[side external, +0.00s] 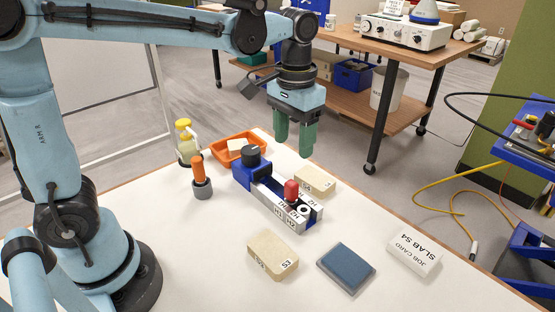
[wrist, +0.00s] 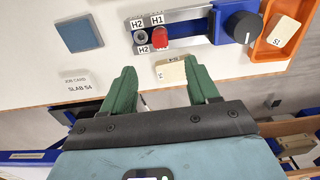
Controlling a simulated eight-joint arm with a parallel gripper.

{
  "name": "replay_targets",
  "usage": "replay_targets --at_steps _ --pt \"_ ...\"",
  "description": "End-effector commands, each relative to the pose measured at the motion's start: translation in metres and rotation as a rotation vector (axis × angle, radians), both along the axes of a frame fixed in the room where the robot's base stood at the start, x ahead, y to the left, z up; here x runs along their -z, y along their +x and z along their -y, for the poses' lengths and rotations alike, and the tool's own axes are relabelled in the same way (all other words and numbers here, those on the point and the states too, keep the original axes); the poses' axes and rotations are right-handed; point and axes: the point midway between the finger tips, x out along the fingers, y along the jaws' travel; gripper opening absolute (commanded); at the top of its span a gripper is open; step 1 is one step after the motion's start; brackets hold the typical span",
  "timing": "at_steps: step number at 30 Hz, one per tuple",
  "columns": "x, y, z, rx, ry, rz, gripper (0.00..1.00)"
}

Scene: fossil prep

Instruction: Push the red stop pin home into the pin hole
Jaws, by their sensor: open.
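The red stop pin (side external: 291,191) stands upright at the near right end of the blue fixture (side external: 242,174), its head standing above the metal rail. In the wrist view the red pin (wrist: 160,36) is beside the H1 label. A round grey hole or bushing (wrist: 141,37) sits next to it by the H2 labels; how deep the pin sits cannot be told. My gripper (side external: 294,145) has green fingers, is open and empty, and hangs above and behind the fixture, apart from the pin. The fingers (wrist: 160,70) also show in the wrist view.
A tan slab (side external: 315,181) lies right behind the fixture. Slab S3 (side external: 272,255), a blue-grey pad (side external: 346,267) and the job card (side external: 414,256) lie in front. An orange tray (side external: 226,155), orange-handled tool (side external: 199,172) and yellow-capped bottle (side external: 187,143) stand left. The fixture carries a black knob (side external: 251,156).

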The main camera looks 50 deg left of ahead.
Motion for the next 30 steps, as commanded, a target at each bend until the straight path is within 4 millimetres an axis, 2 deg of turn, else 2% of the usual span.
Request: replay_targets --at_steps 4,8,21,30 --pt "0.005 0.000 0.000 -0.012 0.000 0.001 0.60" --pt "0.019 0.000 0.000 -0.011 0.000 0.001 0.60" --pt "0.087 0.000 0.000 -0.010 0.000 0.001 0.60" --pt "0.116 0.000 0.000 -0.010 0.000 0.002 0.60"
